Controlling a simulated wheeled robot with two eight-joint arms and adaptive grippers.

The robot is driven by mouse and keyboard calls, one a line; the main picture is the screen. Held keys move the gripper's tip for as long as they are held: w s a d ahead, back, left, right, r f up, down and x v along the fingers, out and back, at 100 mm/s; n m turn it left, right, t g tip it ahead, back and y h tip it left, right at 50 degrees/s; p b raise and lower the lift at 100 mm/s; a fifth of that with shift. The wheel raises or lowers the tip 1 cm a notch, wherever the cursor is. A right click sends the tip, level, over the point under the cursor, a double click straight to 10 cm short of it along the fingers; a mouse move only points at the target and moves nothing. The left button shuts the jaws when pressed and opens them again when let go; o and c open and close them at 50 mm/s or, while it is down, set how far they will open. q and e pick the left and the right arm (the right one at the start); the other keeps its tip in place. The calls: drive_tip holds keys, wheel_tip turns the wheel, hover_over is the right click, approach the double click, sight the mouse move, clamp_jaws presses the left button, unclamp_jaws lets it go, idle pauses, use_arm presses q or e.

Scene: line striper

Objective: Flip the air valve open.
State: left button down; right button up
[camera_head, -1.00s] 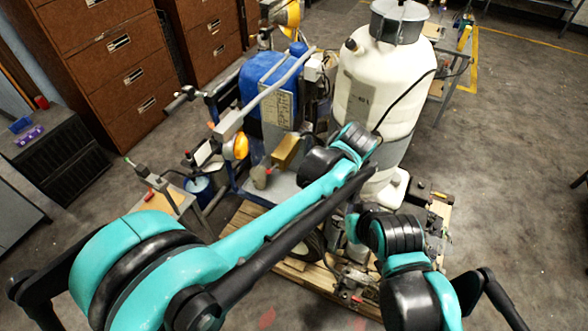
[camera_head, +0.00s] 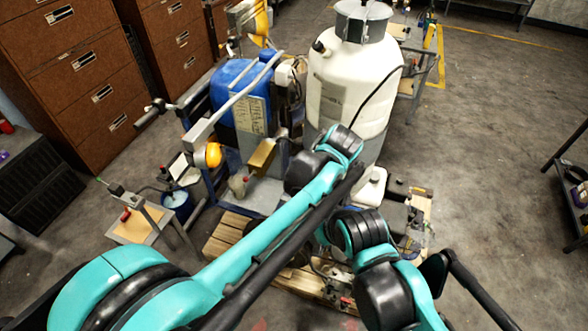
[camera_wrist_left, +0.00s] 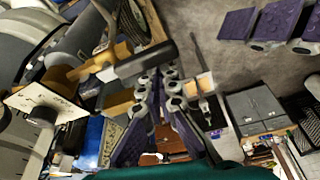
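The line striper with a blue tank (camera_head: 240,85) stands ahead in the head view. I cannot pick out the air valve with certainty. In the left wrist view, a black handle (camera_wrist_left: 140,62) with a yellow-brown piece beside it lies just beyond the fingers. My left gripper (camera_wrist_left: 160,80) shows there with two jointed, purple-padded fingers, a gap between them and nothing seen held. In the head view both grippers are hidden by my arms. Purple-padded parts (camera_wrist_left: 275,25) at the upper right look like my right gripper's fingers; their opening is unclear.
A large white tank (camera_head: 350,85) stands right of the blue one. A wooden pallet (camera_head: 225,238) lies beneath the machine. Brown drawer cabinets (camera_head: 70,70) stand at the left, with a small workbench (camera_head: 140,220) nearby.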

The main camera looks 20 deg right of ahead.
use_arm(q)
drive_tip(key=shift+s+d, duration=0.1)
wheel_tip(320, 180, up, 10)
drive_tip(key=shift+w+a+f, duration=0.25)
drive_tip(key=shift+w+a, duration=0.05)
drive_tip(key=shift+a, duration=0.1)
use_arm(e)
drive_tip(key=shift+s, duration=0.5)
drive_tip(key=shift+d, duration=0.1)
